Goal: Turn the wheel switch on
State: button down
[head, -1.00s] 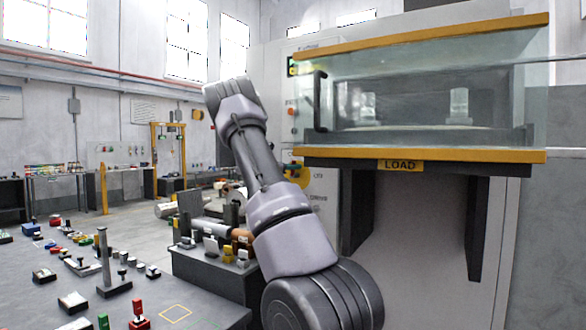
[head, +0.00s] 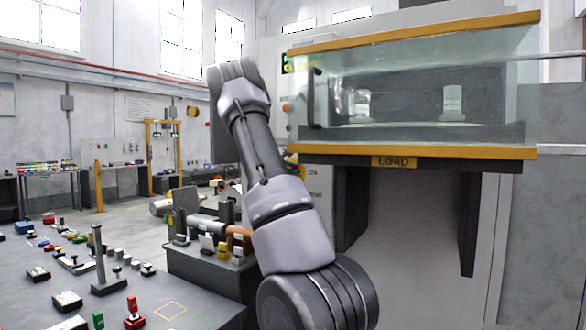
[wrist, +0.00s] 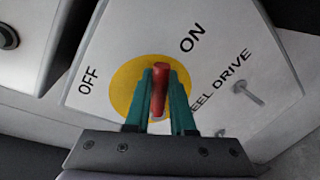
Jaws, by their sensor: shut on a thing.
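In the wrist view, the wheel switch is a red handle (wrist: 160,88) over a yellow disc (wrist: 124,92) on a pale panel (wrist: 215,70). The panel reads OFF to the left of the disc, ON to the upper right, and a partly covered "EEL DRIVE" to the right. My gripper (wrist: 162,90), with teal fingers, is shut on the red handle, one finger on each side. The handle points nearly straight up in this view, between the OFF and ON marks. In the head view my arm hides the gripper and most of the switch.
In the head view, a glass chamber (head: 420,100) with yellow edges and a LOAD label stands right of my arm. A dark bench (head: 205,275) with parts is at lower left, and a grey table (head: 60,262) with small switches is nearer. Open floor lies beyond.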

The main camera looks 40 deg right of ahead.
jog(key=m, duration=0.1)
jog(key=f+m, duration=0.1)
jog(key=shift+s+d+f+m+t+y, duration=0.1)
jog(key=shift+s+f+m+t+y, duration=0.05)
jog(key=shift+s+m+t+y, duration=0.2)
jog(key=shift+f+m+t, duration=0.35)
jog(key=shift+f+m, duration=0.15)
jog(key=shift+m, duration=0.65)
jog(key=c, duration=0.8)
grip_release()
jog(key=shift+o, duration=0.2)
jog(key=v, duration=1)
jog(key=shift+a, duration=0.35)
jog(key=shift+s+r, duration=0.1)
jog(key=shift+r, duration=0.05)
jog(key=shift+a, duration=0.1)
